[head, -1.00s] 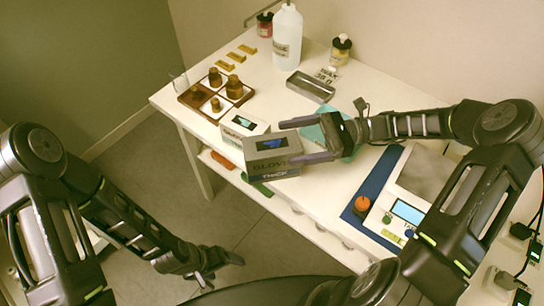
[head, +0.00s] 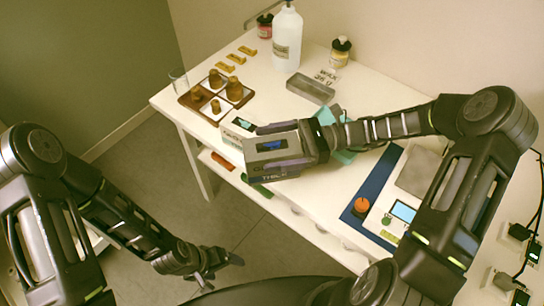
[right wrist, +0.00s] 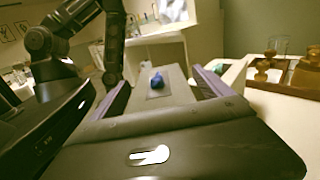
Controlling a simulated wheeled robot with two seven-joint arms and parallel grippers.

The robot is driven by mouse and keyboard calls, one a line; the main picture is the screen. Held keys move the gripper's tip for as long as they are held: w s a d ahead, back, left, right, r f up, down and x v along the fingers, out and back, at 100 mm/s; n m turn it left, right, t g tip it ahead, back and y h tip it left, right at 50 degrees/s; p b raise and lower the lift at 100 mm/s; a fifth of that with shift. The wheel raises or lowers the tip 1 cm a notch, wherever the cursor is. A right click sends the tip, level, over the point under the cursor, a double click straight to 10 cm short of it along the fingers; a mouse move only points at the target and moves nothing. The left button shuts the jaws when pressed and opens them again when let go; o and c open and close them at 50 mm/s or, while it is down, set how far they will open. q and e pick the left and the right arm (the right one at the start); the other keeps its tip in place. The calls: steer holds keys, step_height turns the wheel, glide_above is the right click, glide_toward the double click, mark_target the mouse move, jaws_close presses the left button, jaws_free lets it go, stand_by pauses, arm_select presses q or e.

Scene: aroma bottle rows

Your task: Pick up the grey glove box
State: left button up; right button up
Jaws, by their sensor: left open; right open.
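The grey glove box (head: 271,146) stands at the table's near left edge in the head view, with a blue-marked opening on top. My right gripper (head: 277,144) is open, with one finger along the far side of the box and the other along its near side. In the right wrist view the grey box (right wrist: 165,90) lies between the two purple-grey fingers (right wrist: 163,92). Whether the fingers touch it cannot be told. My left gripper (head: 215,268) is low at the lower left, away from the table, and holds nothing visible.
A white box (head: 238,125) stands just behind the glove box. A brown partitioned tray (head: 206,112) with brown bottles is farther back left. A scale (head: 405,211) on a blue mat is to the right.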

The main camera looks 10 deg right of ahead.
steer(key=shift+c, duration=0.6)
steer(key=c, duration=1.7)
